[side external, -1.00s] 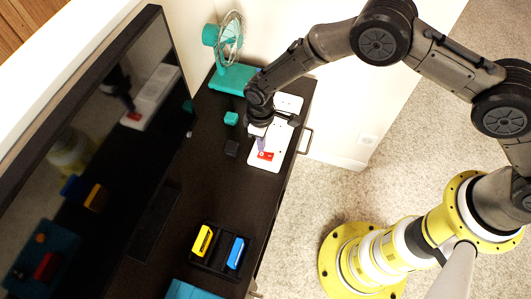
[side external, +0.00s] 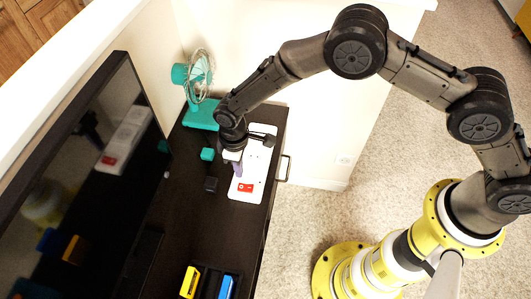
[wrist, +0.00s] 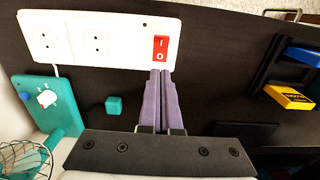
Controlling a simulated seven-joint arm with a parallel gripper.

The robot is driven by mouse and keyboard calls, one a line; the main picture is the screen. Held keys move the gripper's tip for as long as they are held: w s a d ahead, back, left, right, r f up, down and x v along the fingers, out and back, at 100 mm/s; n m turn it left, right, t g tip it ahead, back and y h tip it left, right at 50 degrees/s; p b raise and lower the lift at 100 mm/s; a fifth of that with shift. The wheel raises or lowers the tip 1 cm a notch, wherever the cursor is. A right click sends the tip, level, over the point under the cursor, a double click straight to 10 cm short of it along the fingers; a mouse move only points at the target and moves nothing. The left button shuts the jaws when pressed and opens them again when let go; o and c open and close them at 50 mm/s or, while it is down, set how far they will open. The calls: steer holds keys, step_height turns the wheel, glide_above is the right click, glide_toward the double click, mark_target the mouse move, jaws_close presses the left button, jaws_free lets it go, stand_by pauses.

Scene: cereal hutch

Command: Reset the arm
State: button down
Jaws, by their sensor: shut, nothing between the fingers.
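My gripper (side external: 237,172) is shut and empty, its purple fingers together and pointing down over the white power strip (side external: 262,150) on the dark desk. The strip's red rocker switch (side external: 245,188) is just beyond the fingertips in the side view. In the wrist view the closed fingertips (wrist: 160,73) appear just below the red switch (wrist: 160,48), marked I and 0. I cannot tell how far above the strip the tips are, or which way the switch is set. The strip's two visible sockets (wrist: 98,38) are empty.
A large dark screen (side external: 85,170) runs along the left. A dark holder with yellow (side external: 190,282) and blue (side external: 226,287) items is nearer the front.

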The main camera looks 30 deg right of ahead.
steer(key=w+d+r+m+t+y, duration=0.15)
steer(key=w+d+r, duration=0.25)
steer(key=r, duration=0.6)
steer(key=w+d+r+m+t, duration=0.1)
steer(key=w+d+r+t, duration=0.2)
steer(key=r, duration=0.7)
steer(key=s+d+r+m, duration=0.1)
steer(key=s+d+r, duration=0.2)
steer(key=d+r, duration=0.35)
steer(key=s+d+r+m, duration=0.1)
steer(key=s+d+r, duration=0.2)
steer(key=d+r, duration=0.35)
steer(key=s+d+r+m+t, duration=0.1)
steer(key=s+d+r, duration=0.2)
steer(key=s, duration=0.2)
steer(key=s+d+r+m+t+h, duration=0.1)
steer(key=s+d+r, duration=0.15)
steer(key=s, duration=0.35)
steer(key=s+d+r+m+t, duration=0.1)
steer(key=s+d+r, duration=0.15)
steer(key=s, duration=0.25)
steer(key=s+d+f+m+g, duration=0.1)
steer(key=s+d+f+g, duration=0.1)
steer(key=s+f, duration=0.5)
steer(key=s, duration=0.4)
steer(key=shift+d+f, duration=0.15)
steer(key=shift+f, duration=0.15)
